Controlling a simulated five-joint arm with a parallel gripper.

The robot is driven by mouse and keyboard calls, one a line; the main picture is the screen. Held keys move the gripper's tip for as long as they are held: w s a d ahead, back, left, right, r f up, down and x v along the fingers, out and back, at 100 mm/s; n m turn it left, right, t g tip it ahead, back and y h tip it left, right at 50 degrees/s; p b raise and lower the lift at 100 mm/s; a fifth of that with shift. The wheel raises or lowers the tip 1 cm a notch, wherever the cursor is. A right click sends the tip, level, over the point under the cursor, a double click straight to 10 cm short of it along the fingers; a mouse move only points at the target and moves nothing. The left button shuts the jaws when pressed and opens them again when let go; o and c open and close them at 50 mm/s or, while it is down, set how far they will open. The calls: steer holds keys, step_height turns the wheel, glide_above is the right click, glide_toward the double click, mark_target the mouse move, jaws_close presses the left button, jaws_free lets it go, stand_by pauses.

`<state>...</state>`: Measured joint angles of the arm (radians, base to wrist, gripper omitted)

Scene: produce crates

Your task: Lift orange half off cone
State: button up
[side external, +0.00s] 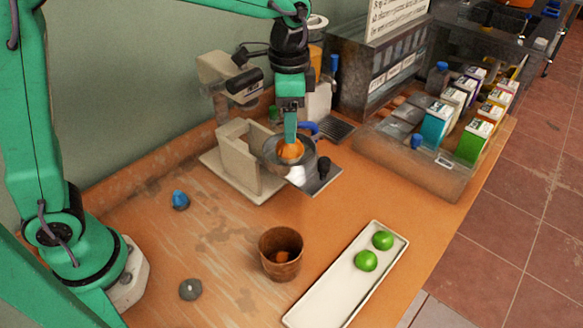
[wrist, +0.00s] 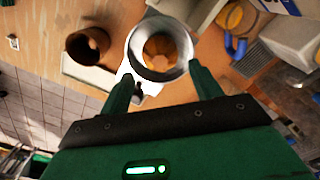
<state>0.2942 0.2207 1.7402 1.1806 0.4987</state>
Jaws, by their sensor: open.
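The orange half (side external: 291,152) sits inside the round metal bowl (side external: 298,175) of the juicer. In the wrist view the orange half (wrist: 160,47) shows as a lobed orange shape in the middle of the bowl (wrist: 137,46). The cone itself is hidden, so I cannot tell how the half rests on it. My gripper (side external: 290,139) points down right over the bowl and partly covers the orange half in the side view. In the wrist view my gripper (wrist: 160,74) is open, with its two green fingers apart and nothing held between them.
A brown cup (side external: 271,266) stands in front of the juicer. A long white tray (side external: 325,290) with two green limes (side external: 366,261) lies to its right. A beige stand (side external: 240,165) is close on the left. Cartons (side external: 473,142) fill a crate at the right.

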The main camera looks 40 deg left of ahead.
steer(key=shift+f, duration=2.6)
steer(key=c, duration=0.8)
steer(key=shift+r, duration=0.15)
step_height(320, 180, up, 18)
steer(key=shift+f, duration=0.1)
